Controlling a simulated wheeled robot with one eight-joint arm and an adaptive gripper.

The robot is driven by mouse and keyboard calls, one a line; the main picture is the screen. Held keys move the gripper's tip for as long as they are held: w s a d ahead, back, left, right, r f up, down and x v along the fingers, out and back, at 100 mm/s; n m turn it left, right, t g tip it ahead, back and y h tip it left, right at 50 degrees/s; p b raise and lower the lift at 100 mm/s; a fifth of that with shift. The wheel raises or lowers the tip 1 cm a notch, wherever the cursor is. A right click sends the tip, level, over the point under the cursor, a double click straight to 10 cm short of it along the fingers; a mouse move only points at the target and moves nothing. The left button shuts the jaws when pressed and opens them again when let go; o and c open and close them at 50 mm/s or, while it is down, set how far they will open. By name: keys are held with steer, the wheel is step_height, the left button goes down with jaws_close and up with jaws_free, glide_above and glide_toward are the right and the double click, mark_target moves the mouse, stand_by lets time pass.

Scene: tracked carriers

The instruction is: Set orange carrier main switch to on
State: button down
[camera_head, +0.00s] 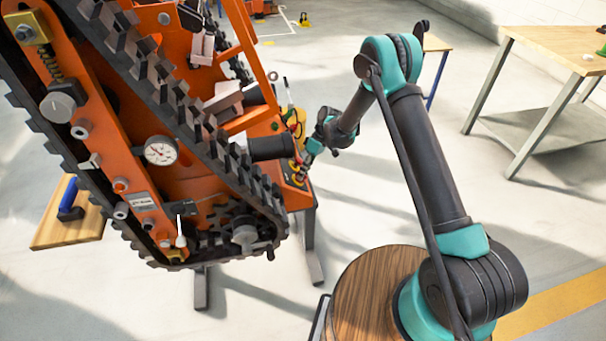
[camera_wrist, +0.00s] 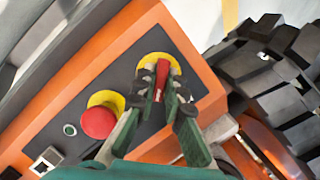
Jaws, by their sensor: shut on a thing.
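The orange carrier (camera_head: 134,190) stands at the left in the head view, with black tracks. Its control panel (camera_wrist: 95,125) fills the middle of the wrist view, dark grey with an orange frame. The main switch (camera_wrist: 162,78) is a red handle on a yellow round plate. My gripper (camera_wrist: 166,92) is at the panel with its fingers on both sides of the red handle, shut on it. The fingers hide part of the switch. In the head view my gripper (camera_head: 303,167) reaches the carrier's panel end, small and partly unclear.
A red mushroom button (camera_wrist: 98,122) on a yellow plate sits left of the switch. A small round button (camera_wrist: 70,130) and a square one (camera_wrist: 47,161) lie further left. The black track (camera_wrist: 265,70) is close on the right. A workbench (camera_head: 550,45) stands at the far right.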

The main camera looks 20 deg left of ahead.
steer(key=m+g, duration=0.1)
steer(key=m, duration=0.2)
steer(key=shift+w+y, duration=0.15)
steer(key=shift+y, duration=0.15)
steer(key=shift+m+g+y, duration=0.3)
steer(key=shift+m+g, duration=0.2)
steer(key=shift+m, duration=1.6)
steer(key=c, duration=1.6)
jaws_free()
steer(key=shift+d, duration=0.1)
steer(key=v, duration=1.2)
steer(key=shift+d, duration=0.1)
